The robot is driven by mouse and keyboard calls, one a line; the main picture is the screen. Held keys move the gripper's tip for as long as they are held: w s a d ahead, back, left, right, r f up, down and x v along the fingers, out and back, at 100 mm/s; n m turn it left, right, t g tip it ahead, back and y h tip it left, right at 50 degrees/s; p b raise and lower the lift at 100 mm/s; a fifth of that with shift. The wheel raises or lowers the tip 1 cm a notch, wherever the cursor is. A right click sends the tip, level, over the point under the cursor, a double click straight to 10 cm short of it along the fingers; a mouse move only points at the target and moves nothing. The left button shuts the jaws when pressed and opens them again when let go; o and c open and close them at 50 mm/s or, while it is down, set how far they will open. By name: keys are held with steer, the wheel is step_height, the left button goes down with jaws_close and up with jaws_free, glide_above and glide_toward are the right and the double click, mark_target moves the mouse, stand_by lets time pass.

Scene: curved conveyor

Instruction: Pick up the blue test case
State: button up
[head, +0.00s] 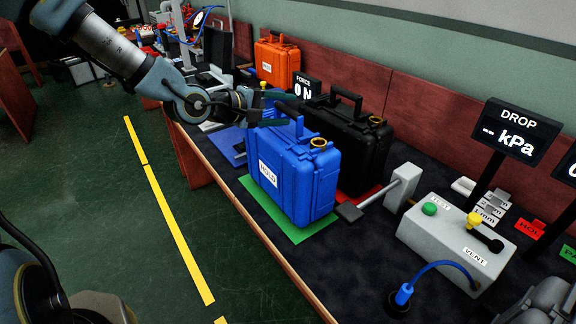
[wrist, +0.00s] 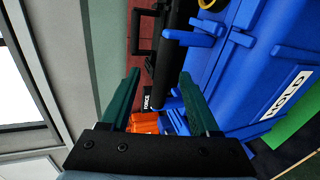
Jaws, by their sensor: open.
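The blue test case (head: 297,182) stands upright on a green mat (head: 258,212), with a white label on its side and a yellow ring on top.
A black case (head: 350,140) stands close behind the blue one on a red mat. An orange case (head: 277,62) and a force display (head: 307,88) are farther back. A grey lever block (head: 402,188) and a vent box (head: 456,238) are to the right.

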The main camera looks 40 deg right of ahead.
steer(key=x, duration=0.1)
steer(key=p+x, duration=0.1)
steer(key=x, duration=0.1)
steer(key=shift+s+d, duration=0.15)
steer(key=shift+s, duration=0.1)
steer(key=shift+d+f, duration=0.4)
steer(key=shift+d, duration=0.2)
jaws_close()
stand_by(0.7)
